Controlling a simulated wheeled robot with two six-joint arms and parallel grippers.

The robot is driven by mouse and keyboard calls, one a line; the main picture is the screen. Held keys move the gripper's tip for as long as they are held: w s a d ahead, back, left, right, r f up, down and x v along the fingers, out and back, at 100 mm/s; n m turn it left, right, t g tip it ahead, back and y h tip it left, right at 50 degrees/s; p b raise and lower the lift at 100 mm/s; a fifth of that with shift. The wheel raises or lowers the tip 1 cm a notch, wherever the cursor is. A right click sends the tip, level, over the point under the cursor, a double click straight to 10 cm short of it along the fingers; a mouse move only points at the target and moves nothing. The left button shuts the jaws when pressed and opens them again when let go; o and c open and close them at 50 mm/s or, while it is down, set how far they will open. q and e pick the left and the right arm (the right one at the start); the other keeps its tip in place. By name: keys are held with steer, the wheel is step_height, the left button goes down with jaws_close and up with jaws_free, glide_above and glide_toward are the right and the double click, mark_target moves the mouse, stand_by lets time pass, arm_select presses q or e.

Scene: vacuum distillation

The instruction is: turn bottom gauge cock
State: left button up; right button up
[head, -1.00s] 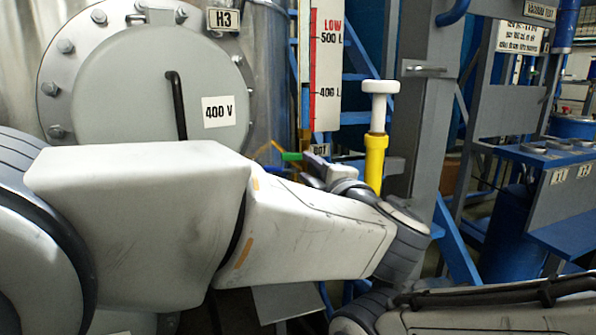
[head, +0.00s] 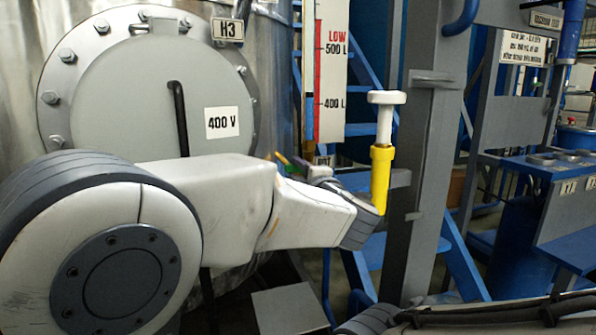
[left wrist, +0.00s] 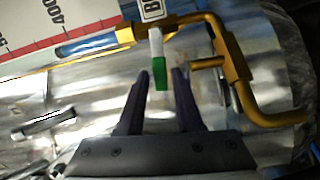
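The bottom gauge cock's lever (left wrist: 158,68), white with a green end, hangs below a brass fitting and a small label plate in the left wrist view. My left gripper (left wrist: 161,74) is open. Its two dark fingers stand on either side of the green end, with a visible gap on each side. My right gripper is out of view; only my right arm shows at the lower right.
Bent brass pipe (left wrist: 241,75) runs close to the right finger. The metal vessel with its bolted cover (head: 130,95) stands behind my left arm. A yellow post with a white cap (head: 381,165) and a grey column (head: 425,190) stand right of my wrist.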

arm_select(q)
jaws_close()
stand_by(1.5)
